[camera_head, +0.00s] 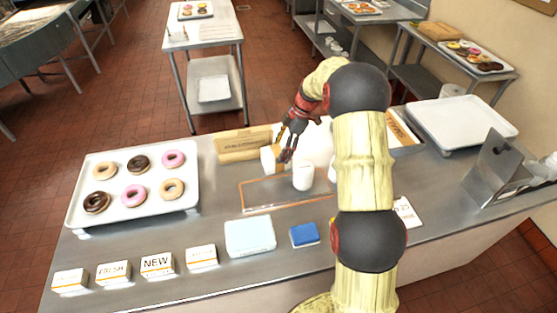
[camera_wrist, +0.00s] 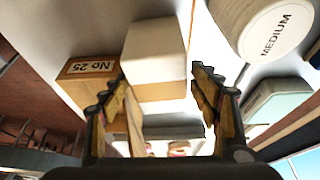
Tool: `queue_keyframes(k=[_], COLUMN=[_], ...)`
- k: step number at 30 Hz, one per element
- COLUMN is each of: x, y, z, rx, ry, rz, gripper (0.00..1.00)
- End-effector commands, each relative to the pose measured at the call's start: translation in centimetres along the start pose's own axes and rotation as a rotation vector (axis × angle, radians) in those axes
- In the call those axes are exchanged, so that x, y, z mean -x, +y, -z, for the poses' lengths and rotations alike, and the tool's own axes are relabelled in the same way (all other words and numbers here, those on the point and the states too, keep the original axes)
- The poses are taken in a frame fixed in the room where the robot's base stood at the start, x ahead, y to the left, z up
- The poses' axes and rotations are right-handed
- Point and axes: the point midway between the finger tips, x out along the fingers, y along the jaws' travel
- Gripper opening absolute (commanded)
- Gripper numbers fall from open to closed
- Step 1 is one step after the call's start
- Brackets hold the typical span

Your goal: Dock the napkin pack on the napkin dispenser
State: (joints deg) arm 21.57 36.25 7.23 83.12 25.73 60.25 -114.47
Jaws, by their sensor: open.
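A small white block with a tan band, which looks like the napkin pack (camera_head: 267,159), stands on the counter by my gripper (camera_head: 286,150). In the wrist view the white and tan pack (camera_wrist: 155,55) lies ahead, in line with the gap between the spread fingers of my gripper (camera_wrist: 160,80). My gripper is open and holds nothing. I cannot tell for sure which thing is the napkin dispenser. A brown box with lettering (camera_head: 242,147) stands just behind the pack. My arm hides part of the counter.
A white cup (camera_head: 303,177) stands near my gripper, by an orange-edged mat (camera_head: 262,194). A donut tray (camera_head: 71,213) is at left. A pale blue box (camera_head: 250,236), a blue block (camera_head: 304,235) and several label boxes line the front. A metal stand (camera_head: 492,172) is at right.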

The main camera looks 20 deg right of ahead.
Motion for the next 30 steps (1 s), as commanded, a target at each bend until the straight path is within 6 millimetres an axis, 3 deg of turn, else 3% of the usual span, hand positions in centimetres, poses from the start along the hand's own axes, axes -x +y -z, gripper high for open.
queue_keyframes(k=[13,20,30], x=[-4.9,-5.1,-5.1], y=[-0.3,-0.3,-0.3], z=[-0.1,0.0,0.0], rx=[0.000,0.000,0.000], ry=[-0.001,-0.001,-0.001], rz=[0.000,-0.001,0.000], gripper=[0.62,0.62,0.43])
